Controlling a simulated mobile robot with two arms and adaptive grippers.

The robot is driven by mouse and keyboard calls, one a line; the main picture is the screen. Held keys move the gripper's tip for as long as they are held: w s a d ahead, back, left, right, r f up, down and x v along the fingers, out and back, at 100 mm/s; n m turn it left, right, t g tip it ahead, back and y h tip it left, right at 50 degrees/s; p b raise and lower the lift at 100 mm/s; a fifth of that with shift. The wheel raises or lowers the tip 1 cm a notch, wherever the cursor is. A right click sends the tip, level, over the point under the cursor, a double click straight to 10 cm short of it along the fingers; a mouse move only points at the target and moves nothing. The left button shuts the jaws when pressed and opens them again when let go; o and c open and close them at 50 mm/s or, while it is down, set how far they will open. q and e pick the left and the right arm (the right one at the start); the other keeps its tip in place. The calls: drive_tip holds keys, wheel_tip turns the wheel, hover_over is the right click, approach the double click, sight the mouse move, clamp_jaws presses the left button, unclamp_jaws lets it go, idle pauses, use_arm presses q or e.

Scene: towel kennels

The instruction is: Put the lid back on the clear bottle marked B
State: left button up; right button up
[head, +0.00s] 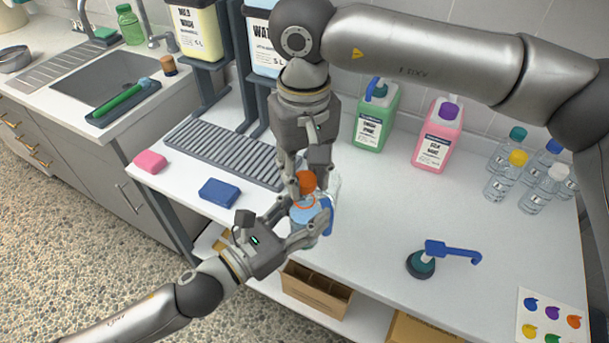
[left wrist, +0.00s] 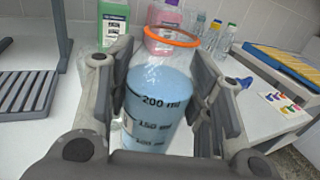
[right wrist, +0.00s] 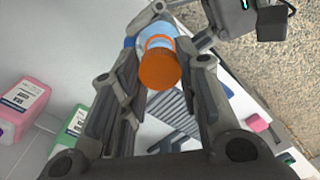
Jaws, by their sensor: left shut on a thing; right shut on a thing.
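My left gripper (head: 308,222) is shut on a clear bottle (head: 302,214) with blue liquid, an orange ring at its mouth and volume marks. The bottle fills the middle of the left wrist view (left wrist: 155,105). No letter B is readable on it. My right gripper (head: 309,180) is shut on an orange lid (head: 306,183), above the bottle mouth in the head view. The lid also shows between the fingers in the right wrist view (right wrist: 159,68), with the bottle partly hidden behind it. The lid and ring look apart; the exact gap cannot be told.
A clear vessel (head: 333,186) stands close behind the held bottle. A blue sponge (head: 219,193) and a grey drip grate (head: 225,150) lie to the left. Green (head: 376,120) and pink (head: 438,135) jugs stand behind.

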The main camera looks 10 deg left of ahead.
sight(305, 218)
drive_tip(key=shift+f, duration=0.9)
drive_tip(key=shift+f, duration=0.55)
